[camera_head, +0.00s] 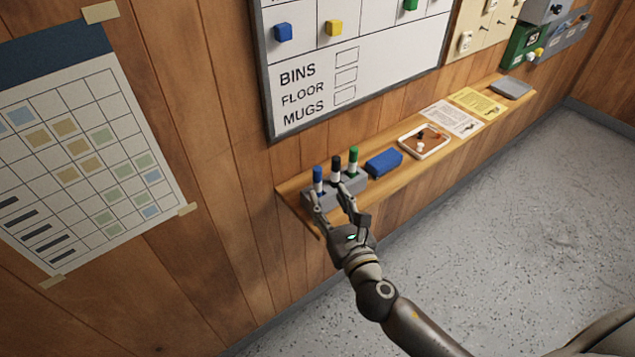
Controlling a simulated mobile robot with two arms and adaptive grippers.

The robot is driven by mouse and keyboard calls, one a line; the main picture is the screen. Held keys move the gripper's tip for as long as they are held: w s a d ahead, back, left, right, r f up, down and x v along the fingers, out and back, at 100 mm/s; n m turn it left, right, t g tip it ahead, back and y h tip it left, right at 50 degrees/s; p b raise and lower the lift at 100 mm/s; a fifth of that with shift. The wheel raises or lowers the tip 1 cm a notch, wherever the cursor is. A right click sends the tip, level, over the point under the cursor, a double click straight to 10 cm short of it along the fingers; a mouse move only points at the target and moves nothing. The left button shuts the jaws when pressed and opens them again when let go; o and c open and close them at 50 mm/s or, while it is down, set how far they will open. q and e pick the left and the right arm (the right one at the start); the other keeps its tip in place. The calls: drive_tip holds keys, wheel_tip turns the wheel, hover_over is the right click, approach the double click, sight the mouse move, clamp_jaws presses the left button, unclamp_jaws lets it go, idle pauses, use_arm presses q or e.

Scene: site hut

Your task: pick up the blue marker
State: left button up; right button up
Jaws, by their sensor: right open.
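The blue marker (319,182) stands upright at the left end of a grey holder (358,185) on the wooden shelf (291,188). A black marker (336,168) and a green marker (353,161) stand beside it in the same holder. My right gripper (330,197) is open in front of the holder, with one finger near the blue marker and the other in front of the black one. I cannot tell whether either finger touches a marker. The gripper hides part of the holder's front. My left gripper is not in view.
Right of the holder on the shelf lie a blue block (384,162), a small tray (424,142) with small items, papers (452,118) and a grey object (511,88). A whiteboard (350,60) hangs above on the wood wall. The grey floor (480,230) is clear.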

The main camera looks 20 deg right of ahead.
sight(319, 182)
drive_tip(key=shift+w+a+f+p, duration=0.1)
drive_tip(key=shift+w+p, duration=0.25)
drive_tip(key=shift+w, duration=1.7)
drive_tip(key=shift+w+a+f+p, duration=0.1)
drive_tip(key=shift+w+p, duration=0.25)
drive_tip(key=shift+w, duration=1.65)
drive_tip(key=shift+s, duration=0.1)
drive_tip(key=shift+c, duration=0.2)
drive_tip(key=c, duration=0.9)
